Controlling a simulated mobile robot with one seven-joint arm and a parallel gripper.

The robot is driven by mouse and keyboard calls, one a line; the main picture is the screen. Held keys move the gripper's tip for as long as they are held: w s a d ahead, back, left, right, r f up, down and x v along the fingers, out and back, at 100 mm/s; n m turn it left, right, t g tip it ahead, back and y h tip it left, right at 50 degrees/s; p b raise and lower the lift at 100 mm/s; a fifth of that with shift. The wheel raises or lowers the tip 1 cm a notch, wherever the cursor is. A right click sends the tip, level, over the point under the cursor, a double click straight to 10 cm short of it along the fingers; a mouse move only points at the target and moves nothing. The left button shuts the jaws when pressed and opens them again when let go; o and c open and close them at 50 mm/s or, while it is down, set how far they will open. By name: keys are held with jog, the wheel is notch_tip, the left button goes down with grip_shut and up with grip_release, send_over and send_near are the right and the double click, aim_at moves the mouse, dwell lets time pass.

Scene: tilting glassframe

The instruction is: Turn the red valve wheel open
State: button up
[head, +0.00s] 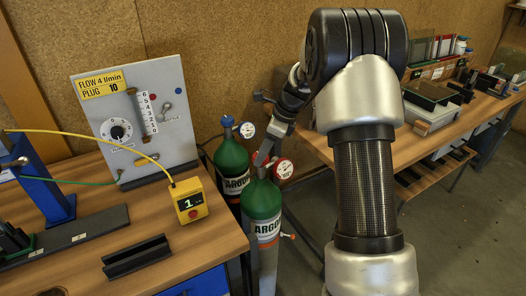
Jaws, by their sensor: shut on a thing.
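Two green argon cylinders stand beside the bench. The front cylinder (262,200) carries a red-rimmed gauge (284,168) at its top right. My gripper (263,160) reaches down to the top of the front cylinder, left of the red-rimmed gauge. It is shut there, at the place of the red valve wheel.
The left bench (110,215) holds a flow panel (140,115), a yellow box (188,200) reading 1 and a black channel (137,258). An orange-tipped outlet (289,236) sticks out beside the front cylinder. A crowded bench (440,125) stands behind my arm.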

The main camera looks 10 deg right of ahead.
jog(key=shift+r, duration=0.1)
jog(key=n+p, duration=0.2)
jog(key=n+g+p, duration=0.1)
jog(key=n, duration=0.1)
jog(key=shift+w+r+g+p, duration=0.1)
jog(key=shift+w+g+p, duration=0.05)
jog(key=shift+g+p, duration=0.2)
jog(key=n+p, duration=0.1)
jog(key=n, duration=0.1)
jog(key=n+g+p, duration=0.1)
jog(key=n, duration=0.1)
jog(key=shift+w+n+g+p, duration=0.2)
jog(key=shift+n+g+p, duration=0.05)
jog(key=shift+n+p, duration=0.1)
jog(key=n, duration=0.2)
jog(key=n+g+p, duration=0.1)
jog(key=n, duration=0.1)
jog(key=shift+w+n+g+h, duration=0.1)
jog(key=shift+n+g+h, duration=0.2)
jog(key=shift+h, duration=0.1)
jog(key=shift+a+f+n+g+h+p, duration=0.1)
jog(key=shift+n+g+h+p, duration=0.25)
jog(key=shift+n, duration=0.8)
jog(key=shift+a+f+n+g+h+p, duration=0.1)
jog(key=shift+n+g+h+p, duration=0.2)
jog(key=shift+n, duration=0.8)
jog(key=o, duration=1.1)
jog(key=shift+c, duration=0.2)
